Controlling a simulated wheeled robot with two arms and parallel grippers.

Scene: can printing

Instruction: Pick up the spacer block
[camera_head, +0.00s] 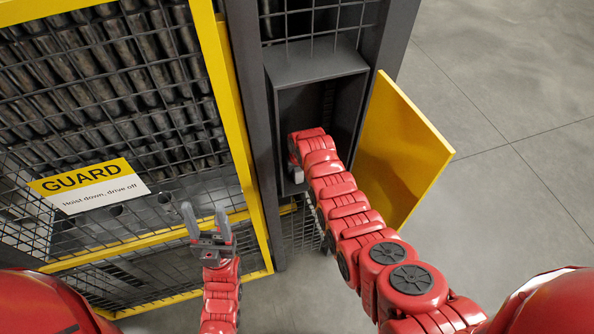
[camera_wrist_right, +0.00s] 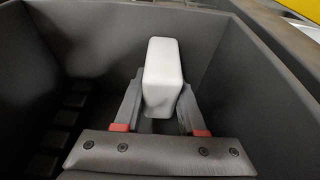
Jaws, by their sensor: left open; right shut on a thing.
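The spacer block (camera_wrist_right: 162,75) is a white rounded block in the right wrist view. My right gripper (camera_wrist_right: 160,108) is shut on it, one finger on each side. The block stands up between the fingers inside a dark grey compartment. In the head view my right arm reaches into the open grey compartment (camera_head: 320,72), and its gripper and the block are mostly hidden there. My left gripper (camera_head: 206,222) is open and empty, with its fingers apart in front of the mesh guard.
A yellow door (camera_head: 402,150) stands open to the right of the compartment. The compartment walls are close around my right gripper. A yellow-framed mesh guard with a GUARD sign (camera_head: 90,186) is at the left. The grey floor (camera_head: 500,110) at the right is clear.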

